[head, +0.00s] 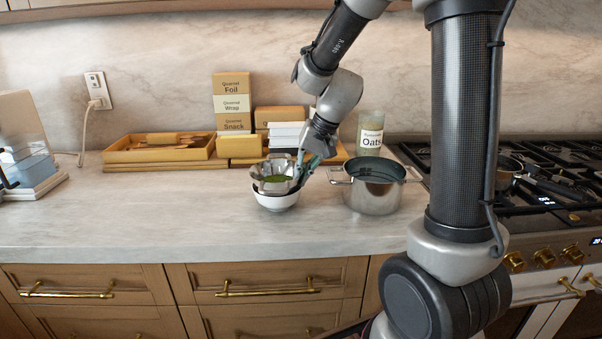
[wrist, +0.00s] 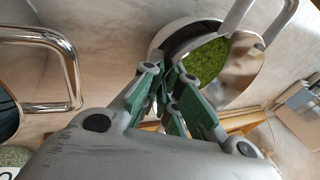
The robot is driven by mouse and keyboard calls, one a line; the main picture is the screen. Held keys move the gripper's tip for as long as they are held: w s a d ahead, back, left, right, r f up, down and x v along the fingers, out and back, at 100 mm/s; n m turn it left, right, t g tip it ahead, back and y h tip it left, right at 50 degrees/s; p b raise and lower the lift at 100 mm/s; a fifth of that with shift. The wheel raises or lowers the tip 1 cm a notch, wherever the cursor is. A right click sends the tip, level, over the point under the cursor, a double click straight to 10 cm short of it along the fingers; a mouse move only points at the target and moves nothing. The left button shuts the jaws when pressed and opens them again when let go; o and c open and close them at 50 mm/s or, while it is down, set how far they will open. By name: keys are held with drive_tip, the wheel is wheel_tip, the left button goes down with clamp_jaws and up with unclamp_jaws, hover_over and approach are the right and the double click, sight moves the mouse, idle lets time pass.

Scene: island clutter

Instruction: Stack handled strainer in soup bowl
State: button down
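The handled strainer (head: 270,180) is metal with green matter inside. In the head view it sits within the mouth of the white soup bowl (head: 277,201), its rim standing above the bowl's rim. The wrist view shows the metal strainer (wrist: 243,75) around the green matter, with handle loops at the upper right. My gripper (head: 303,168) comes down from the upper right to the right side of the strainer. In the wrist view its green-padded fingers (wrist: 168,76) are close together at the strainer's near edge. The exact contact, and whether the strainer rests on the bowl, are hidden.
A steel pot (head: 375,190) stands close on the right; its handle (wrist: 72,75) shows in the wrist view. Behind are a wooden tray (head: 160,150), boxes (head: 232,100) and an oats jar (head: 370,130). The stove (head: 545,190) is far right. The counter's front left is clear.

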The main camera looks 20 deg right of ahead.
drive_tip(key=shift+f, duration=0.25)
drive_tip(key=shift+f, duration=0.15)
drive_tip(key=c, duration=1.6)
unclamp_jaws()
drive_tip(key=shift+c, duration=0.2)
drive_tip(key=v, duration=1.2)
drive_tip(key=s+d+n+h, duration=0.1)
drive_tip(key=s+d+n, duration=0.1)
drive_tip(key=s, duration=0.8)
drive_tip(key=s+d+n+t+h, duration=0.1)
drive_tip(key=s+d+n+h, duration=0.1)
drive_tip(key=s, duration=0.9)
drive_tip(key=shift+d, duration=0.7)
drive_tip(key=shift+f, duration=0.15)
